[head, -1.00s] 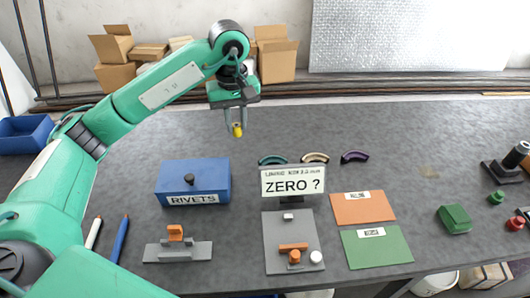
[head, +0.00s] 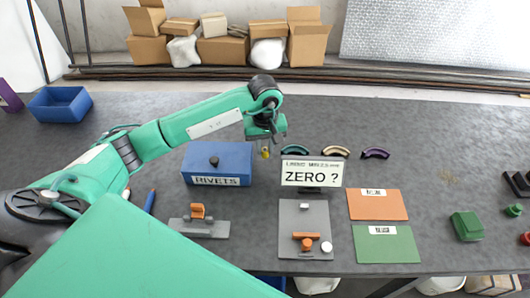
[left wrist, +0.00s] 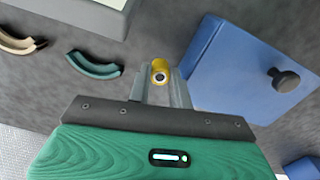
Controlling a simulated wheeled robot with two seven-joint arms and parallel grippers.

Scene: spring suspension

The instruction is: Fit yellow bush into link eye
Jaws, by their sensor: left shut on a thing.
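My left gripper (head: 266,146) is shut on the small yellow bush (head: 265,153) and holds it to the right of the blue RIVETS box. In the left wrist view the bush (left wrist: 160,73) sits between the fingertips, with a dark hole in its round end facing the camera. An orange link-like part (head: 305,236) lies on a grey plate (head: 291,215) at the front middle, with a rounded piece at its front. Its eye is too small to make out. My right gripper is not in view.
The blue RIVETS box (head: 231,151) with a dark knob stands close to the gripper. A ZERO ? sign (head: 311,179) stands behind the grey plate. Several curved pieces (head: 375,153) lie at the back. A grey fixture (head: 215,229) with an orange block stands front left. Orange (head: 376,211) and green (head: 388,250) mats lie right.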

